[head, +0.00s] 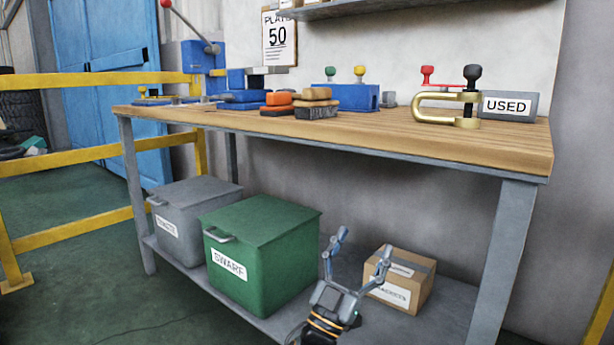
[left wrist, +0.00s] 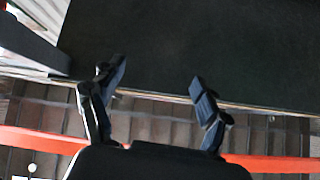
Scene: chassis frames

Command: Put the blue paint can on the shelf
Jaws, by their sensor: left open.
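I see no blue paint can in either view. A grey wall shelf (head: 350,8) shows at the top of the head view, cut off by the frame edge. The workbench has a grey lower shelf (head: 440,318) under its wooden top. My left gripper (head: 363,243) is open, with nothing between its fingers, and appears in front of the lower shelf, near the cardboard box. In the left wrist view its fingers (left wrist: 157,75) are spread apart over a dark surface. My right gripper is in neither view.
The lower shelf holds a grey bin (head: 190,225), a green SWARF bin (head: 265,255) and a cardboard box (head: 402,280). The wooden bench top (head: 360,128) carries a gold clamp (head: 447,108), blue tools and blocks. A yellow railing (head: 90,152) stands at left.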

